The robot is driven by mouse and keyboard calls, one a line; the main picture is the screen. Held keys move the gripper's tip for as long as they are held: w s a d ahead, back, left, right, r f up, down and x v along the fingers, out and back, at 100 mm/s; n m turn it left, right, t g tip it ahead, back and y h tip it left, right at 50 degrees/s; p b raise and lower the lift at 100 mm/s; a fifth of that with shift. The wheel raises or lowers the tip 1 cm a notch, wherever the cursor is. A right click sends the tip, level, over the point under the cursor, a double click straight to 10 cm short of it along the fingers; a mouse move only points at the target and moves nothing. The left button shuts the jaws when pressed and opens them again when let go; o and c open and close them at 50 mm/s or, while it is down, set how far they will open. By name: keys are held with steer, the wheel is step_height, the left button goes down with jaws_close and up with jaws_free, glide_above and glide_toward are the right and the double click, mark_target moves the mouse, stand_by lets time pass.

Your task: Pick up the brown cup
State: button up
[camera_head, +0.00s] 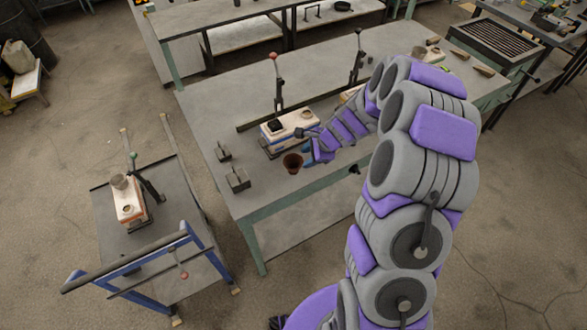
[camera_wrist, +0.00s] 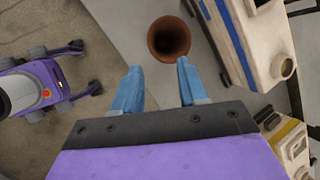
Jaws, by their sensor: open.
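The brown cup (camera_head: 292,163) stands upright on the grey workbench (camera_head: 225,120), near its front edge in the head view. In the wrist view I look into the open mouth of the brown cup (camera_wrist: 168,39). My gripper (camera_head: 312,152) is just right of the cup in the head view, low over the bench. In the wrist view the two blue fingers of my gripper (camera_wrist: 158,75) are apart, with nothing between them. The cup lies just beyond the fingertips, roughly in line with the gap, a little toward the right finger. I cannot tell whether the right fingertip touches it.
A white and blue box-like mould (camera_head: 288,128) stands close behind the cup; it also shows at the right in the wrist view (camera_wrist: 240,35). Small metal blocks (camera_head: 237,180) sit left of the cup. A cart (camera_head: 160,230) with another mould stands at left.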

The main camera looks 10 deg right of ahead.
mark_target(296, 170)
steer(key=x, duration=0.4)
steer(key=shift+f+b, duration=0.1)
steer(key=shift+b, duration=0.25)
steer(key=shift+a+f, duration=0.45)
steer(key=shift+f, duration=0.05)
steer(key=x, duration=0.1)
steer(key=b+x, duration=0.1)
steer(key=x, duration=0.1)
steer(key=b+x, duration=0.1)
steer(key=shift+s+d+f, duration=0.1)
steer(key=shift+d+f, duration=0.1)
steer(key=shift+f, duration=0.2)
steer(key=shift+r, duration=0.1)
steer(key=shift+a, duration=0.1)
jaws_close()
